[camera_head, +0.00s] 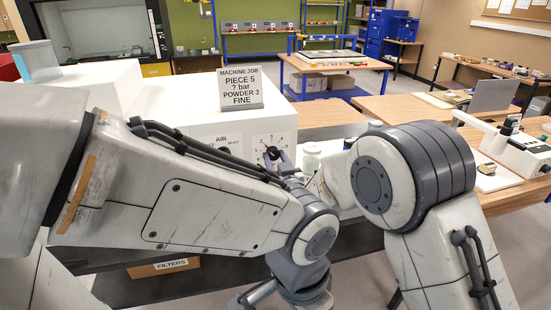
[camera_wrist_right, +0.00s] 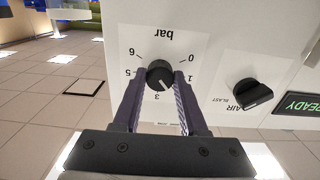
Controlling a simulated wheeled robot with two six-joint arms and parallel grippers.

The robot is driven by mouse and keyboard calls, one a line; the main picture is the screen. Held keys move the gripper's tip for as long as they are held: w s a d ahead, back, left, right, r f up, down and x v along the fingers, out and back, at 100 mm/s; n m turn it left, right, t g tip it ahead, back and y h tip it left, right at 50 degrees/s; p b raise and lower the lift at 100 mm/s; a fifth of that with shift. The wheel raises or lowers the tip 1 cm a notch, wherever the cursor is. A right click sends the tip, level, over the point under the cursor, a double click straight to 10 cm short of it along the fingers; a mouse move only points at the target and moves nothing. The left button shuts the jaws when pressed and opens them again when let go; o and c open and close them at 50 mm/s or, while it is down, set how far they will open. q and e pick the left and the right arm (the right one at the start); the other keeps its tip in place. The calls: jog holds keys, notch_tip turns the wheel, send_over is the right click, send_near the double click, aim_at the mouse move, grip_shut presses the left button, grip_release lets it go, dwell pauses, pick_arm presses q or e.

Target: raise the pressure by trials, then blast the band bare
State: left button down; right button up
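The black pressure knob (camera_wrist_right: 159,74) sits on a white dial plate marked "bar" (camera_wrist_right: 168,34), upside down in the right wrist view. Its pale mark seems to point near the 3. My right gripper (camera_wrist_right: 159,80) has one finger on each side of the knob, apparently touching it. In the head view the right gripper (camera_head: 280,163) is at the dial on the white machine (camera_head: 190,112). A black AIR knob (camera_wrist_right: 254,94) and a green READY display (camera_wrist_right: 302,104) are beside the dial. My left gripper is not visible. The fossil piece and its band cannot be made out.
A sign (camera_head: 240,88) on the machine reads "PIECE 5, ? bar, POWDER 3, FINE". A pale jar (camera_head: 311,158) stands right of the dial. A white instrument (camera_head: 518,150) stands on the wooden bench at right. A FILTERS box (camera_head: 165,267) is below. My arms hide much of the front.

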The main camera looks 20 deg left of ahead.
grip_shut()
jog(key=shift+f+m+b, duration=0.15)
jog(key=shift+m+b, duration=0.15)
jog(key=shift+b, duration=0.4)
jog(key=m+b, duration=0.5)
jog(key=b, duration=0.3)
jog(key=shift+f+m+b, duration=0.1)
jog(key=shift+m+b, duration=0.2)
jog(key=shift+b, duration=0.05)
jog(key=shift+r+m+b, duration=0.2)
jog(key=shift+m+b, duration=0.7)
jog(key=shift+b, duration=0.2)
jog(key=o, duration=0.9)
grip_release()
